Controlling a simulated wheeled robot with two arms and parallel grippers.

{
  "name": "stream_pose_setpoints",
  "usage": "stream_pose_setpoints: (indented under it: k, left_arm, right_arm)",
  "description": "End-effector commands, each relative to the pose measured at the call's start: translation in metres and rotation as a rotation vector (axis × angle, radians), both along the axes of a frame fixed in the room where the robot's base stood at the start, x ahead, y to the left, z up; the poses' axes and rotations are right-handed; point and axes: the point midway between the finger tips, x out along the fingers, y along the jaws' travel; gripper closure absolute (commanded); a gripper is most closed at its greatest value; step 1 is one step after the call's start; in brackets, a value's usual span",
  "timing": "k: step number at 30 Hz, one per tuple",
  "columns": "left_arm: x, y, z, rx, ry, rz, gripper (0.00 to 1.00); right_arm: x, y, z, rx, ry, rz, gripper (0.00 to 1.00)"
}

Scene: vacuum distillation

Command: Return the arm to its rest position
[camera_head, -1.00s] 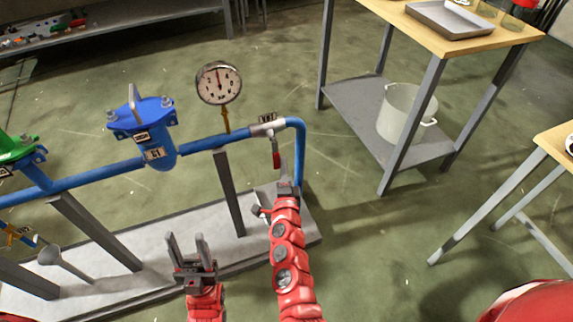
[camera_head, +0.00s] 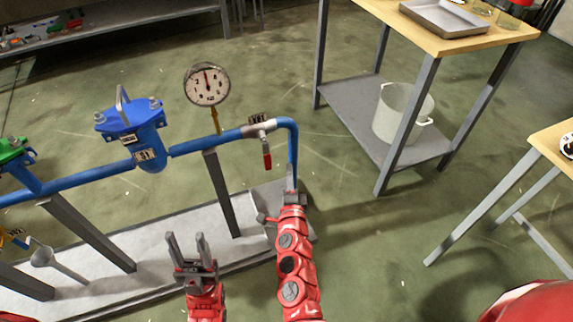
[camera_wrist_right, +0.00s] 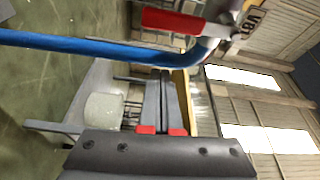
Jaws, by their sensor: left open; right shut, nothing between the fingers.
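My left gripper (camera_head: 187,243) is open and empty, fingers pointing up, in the lower middle of the head view in front of the grey base plate. My right gripper (camera_head: 290,180) is shut and empty, just below the bent end of the blue pipe (camera_head: 291,150). It also shows in the right wrist view (camera_wrist_right: 165,75), with its two fingers together. The red-handled valve (camera_head: 266,150) sits on the pipe, above and left of the right gripper in the head view and apart from it. Its handle hangs down.
A pressure gauge (camera_head: 207,85) and a blue filter housing (camera_head: 133,125) stand on the pipe. Floor between is clear.

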Motion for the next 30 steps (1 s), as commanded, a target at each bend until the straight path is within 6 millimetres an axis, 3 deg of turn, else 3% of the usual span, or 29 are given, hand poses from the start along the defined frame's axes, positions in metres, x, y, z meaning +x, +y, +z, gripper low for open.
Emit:
stream_pose_setpoints:
  k: [3,9,21,23,26,30]
  left_arm:
    - [0.000,0.000,0.007,0.000,0.000,0.000,0.50]
    - [0.000,0.000,0.010,0.000,0.001,0.000,0.50]
    - [0.000,0.000,0.010,0.000,0.001,0.000,0.50]
    - [0.000,0.000,0.011,0.000,0.001,0.000,0.50]
    - [0.000,0.000,0.011,0.000,0.000,0.000,0.50]
    - [0.000,0.000,0.010,0.000,0.001,0.000,0.50]
  right_arm:
    - [-0.028,0.002,0.001,-0.001,0.003,0.003,1.00]
    - [-0.057,0.002,0.001,0.000,0.000,0.001,1.00]
    - [-0.065,-0.003,0.001,-0.017,-0.008,-0.012,1.00]
    - [-0.065,-0.015,0.005,-0.061,-0.031,-0.048,1.00]
    - [-0.071,-0.056,0.022,-0.220,-0.119,-0.175,1.00]
    - [-0.106,-0.120,0.078,-0.575,-0.347,-0.443,1.00]
